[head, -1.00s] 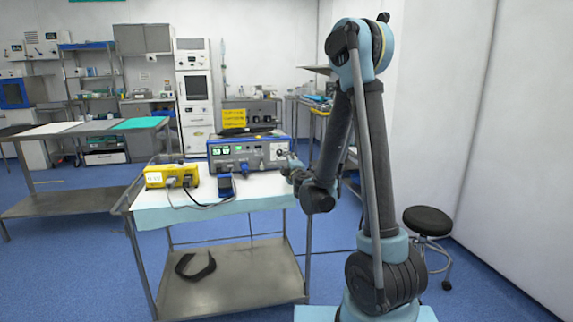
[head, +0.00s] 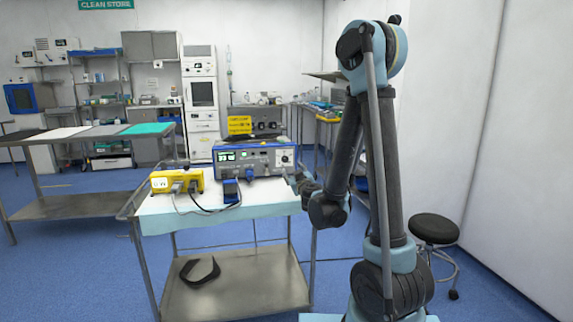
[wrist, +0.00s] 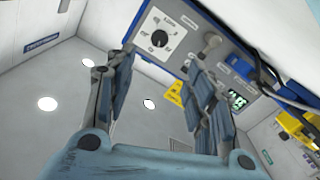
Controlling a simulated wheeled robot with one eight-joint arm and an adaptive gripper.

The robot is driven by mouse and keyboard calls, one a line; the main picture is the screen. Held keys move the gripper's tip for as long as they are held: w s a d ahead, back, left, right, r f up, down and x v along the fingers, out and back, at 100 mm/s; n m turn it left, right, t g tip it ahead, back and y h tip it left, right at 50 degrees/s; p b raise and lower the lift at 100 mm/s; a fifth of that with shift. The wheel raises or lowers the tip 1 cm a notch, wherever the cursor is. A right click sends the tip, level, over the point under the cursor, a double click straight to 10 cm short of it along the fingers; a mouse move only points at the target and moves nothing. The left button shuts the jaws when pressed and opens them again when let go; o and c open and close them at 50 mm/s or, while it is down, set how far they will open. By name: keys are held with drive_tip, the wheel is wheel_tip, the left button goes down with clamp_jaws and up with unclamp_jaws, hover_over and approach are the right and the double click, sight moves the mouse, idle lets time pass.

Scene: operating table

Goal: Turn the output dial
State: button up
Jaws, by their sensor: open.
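The output dial is a dark round knob (wrist: 159,38) on a white scale plate in the wrist view. It sits at the right end of the front panel of a blue and grey powered unit (head: 236,168), and also shows in the head view (head: 286,157). My gripper (wrist: 160,64) is open with nothing between its fingers. In the wrist view the dial appears beyond the gap between the fingertips, apart from both. In the head view my gripper (head: 299,182) is small, just right of and below the dial.
The unit stands on a white-topped steel cart (head: 270,198). A yellow socket box (head: 170,182) with plugs and cables stands left of it. A yellow sign (head: 239,125) is above the unit. A black stool (head: 433,226) is at right.

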sight(286, 160)
drive_tip(key=m, duration=0.3)
drive_tip(key=shift+s+d, duration=0.1)
drive_tip(key=shift+s, duration=0.3)
drive_tip(key=x, duration=1.7)
drive_tip(key=shift+w, duration=0.1)
drive_tip(key=c, duration=1.1)
